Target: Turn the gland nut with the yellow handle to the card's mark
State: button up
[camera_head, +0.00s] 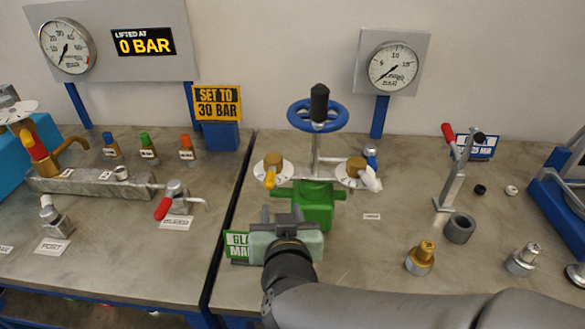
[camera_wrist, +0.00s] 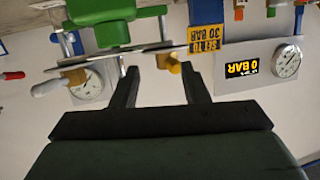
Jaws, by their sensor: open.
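The green valve body (camera_head: 313,207) stands mid-bench under a blue handwheel (camera_head: 318,127). At its left a brass gland nut (camera_head: 279,165) with a yellow handle (camera_head: 270,179) sits on a round white dial; the handle points down in the head view. A second brass nut (camera_head: 355,168) with a white handle (camera_head: 372,181) is at its right. The green card (camera_head: 237,245) is partly hidden by my gripper (camera_head: 282,214), so its mark is unreadable. My gripper is open and empty in front of the valve. In the wrist view the yellow handle (camera_wrist: 174,67) appears between the fingertips (camera_wrist: 160,70), apparently beyond them.
A brass fitting (camera_head: 420,258), a grey ring (camera_head: 459,228) and a lever stand (camera_head: 450,180) with a red grip are on the right. A red-handled valve (camera_head: 175,200) is across the bench gap on the left.

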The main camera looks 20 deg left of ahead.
aim_at(271, 175)
jog(key=s+a+t+h+b, duration=0.1)
jog(key=s+t+b, duration=0.1)
jog(key=s+t, duration=0.35)
jog(key=shift+g+h, duration=0.3)
jog(key=shift+g, duration=0.35)
jog(key=x, duration=1)
jog(key=p+x, duration=0.1)
jog(key=x, duration=0.4)
jog(key=shift+w+a+r, duration=0.1)
jog(key=shift+w+a, duration=0.1)
jog(key=shift+a, duration=0.25)
jog(key=shift+c, duration=0.3)
grip_shut()
